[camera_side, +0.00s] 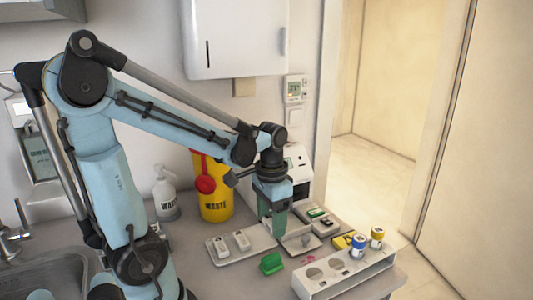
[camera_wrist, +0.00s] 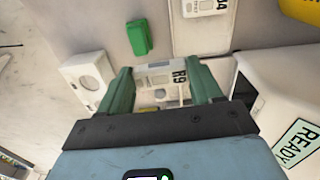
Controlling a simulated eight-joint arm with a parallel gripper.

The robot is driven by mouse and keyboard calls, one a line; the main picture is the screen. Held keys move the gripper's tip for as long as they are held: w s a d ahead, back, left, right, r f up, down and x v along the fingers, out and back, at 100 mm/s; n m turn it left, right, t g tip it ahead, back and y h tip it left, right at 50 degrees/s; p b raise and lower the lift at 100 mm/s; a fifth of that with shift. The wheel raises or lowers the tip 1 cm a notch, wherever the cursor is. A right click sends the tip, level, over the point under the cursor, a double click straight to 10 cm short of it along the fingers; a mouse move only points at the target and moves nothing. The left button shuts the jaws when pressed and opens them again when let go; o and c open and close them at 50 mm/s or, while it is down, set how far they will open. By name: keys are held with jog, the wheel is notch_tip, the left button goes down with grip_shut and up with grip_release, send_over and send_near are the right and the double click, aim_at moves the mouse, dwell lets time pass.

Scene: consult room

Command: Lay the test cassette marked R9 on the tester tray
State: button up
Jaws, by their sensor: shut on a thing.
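My gripper (camera_side: 276,230) points down beside the white tester (camera_side: 299,163). In the wrist view its two green fingers (camera_wrist: 160,76) are shut on a white cassette marked R9 (camera_wrist: 178,76). In the side view the cassette is hard to make out behind the fingers. A pale flat tray (camera_side: 303,243) lies just right of and under the fingers. The R9 cassette is over or at this tray; I cannot tell whether it touches. The tester also shows in the wrist view (camera_wrist: 262,95) with a READY screen.
A holding tray (camera_side: 226,254) with two cassettes, one marked R4 (camera_wrist: 206,7), lies left of my gripper. A green block (camera_side: 271,263) is in front. The yellow waste bin (camera_side: 213,190) stands behind.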

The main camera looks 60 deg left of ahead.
jog(key=d+r, duration=0.2)
jog(key=d, duration=0.2)
jog(key=n, duration=1.8)
send_over(291, 226)
jog(key=f, duration=0.3)
jog(key=s+f, duration=0.1)
jog(key=f, duration=0.1)
jog(key=shift+a+f, duration=0.25)
jog(key=shift+a, duration=0.1)
jog(key=shift+f, duration=2)
jog(key=shift+f, duration=0.1)
jog(key=o, duration=1)
